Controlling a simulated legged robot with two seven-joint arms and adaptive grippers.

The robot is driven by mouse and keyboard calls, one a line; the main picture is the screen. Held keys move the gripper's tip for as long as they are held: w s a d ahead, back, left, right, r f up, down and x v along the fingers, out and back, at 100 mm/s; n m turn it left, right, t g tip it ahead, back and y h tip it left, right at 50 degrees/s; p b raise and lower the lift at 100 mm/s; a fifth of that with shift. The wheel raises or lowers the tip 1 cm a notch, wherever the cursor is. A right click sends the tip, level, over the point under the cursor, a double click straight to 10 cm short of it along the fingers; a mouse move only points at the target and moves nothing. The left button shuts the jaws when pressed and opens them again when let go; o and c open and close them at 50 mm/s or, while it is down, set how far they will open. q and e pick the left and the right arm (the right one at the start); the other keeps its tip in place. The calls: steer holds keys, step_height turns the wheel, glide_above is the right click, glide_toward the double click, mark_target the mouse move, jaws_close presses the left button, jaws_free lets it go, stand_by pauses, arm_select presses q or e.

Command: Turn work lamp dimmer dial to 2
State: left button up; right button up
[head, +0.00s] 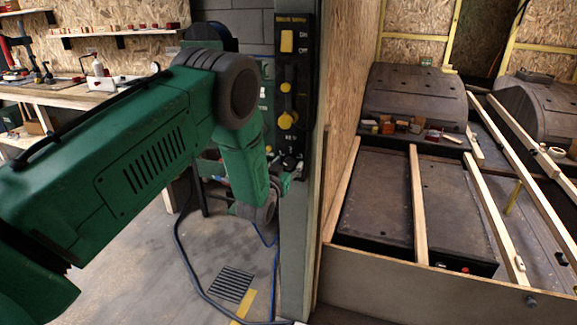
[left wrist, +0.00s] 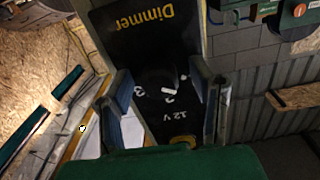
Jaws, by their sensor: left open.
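The black dimmer dial (left wrist: 158,78) shows in the left wrist view, on a black plate with the yellow word "Dimmer", seen upside down. A white pointer mark and small white digits are by the dial; the setting is too small to read surely. My left gripper (left wrist: 160,72) is open, one finger on each side of the dial; whether they touch it I cannot tell. In the head view my left gripper (head: 285,178) is at the lower part of the black switch panel (head: 296,68), and the dial is hidden or too dark to make out.
The panel hangs on a grey-green post (head: 300,230) with a yellow switch (head: 287,41) and yellow 12 V parts (head: 287,95) above my gripper. A plywood wall (head: 345,120) stands right of it. A workbench (head: 60,95) is at the left. Hoses lie on the floor below.

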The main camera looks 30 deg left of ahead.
arm_select(q)
jaws_close()
steer(key=c, duration=1.1)
jaws_free()
steer(key=shift+c, duration=0.2)
steer(key=shift+m, duration=0.3)
steer(key=m+b, duration=0.1)
steer(key=m, duration=0.4)
steer(key=shift+d+f+m+b, duration=0.1)
steer(key=shift+m+b, duration=0.2)
steer(key=shift+b, duration=0.05)
steer(key=m+b, duration=0.2)
steer(key=m, duration=0.3)
steer(key=shift+m, duration=0.3)
steer(key=shift+s+f, duration=0.1)
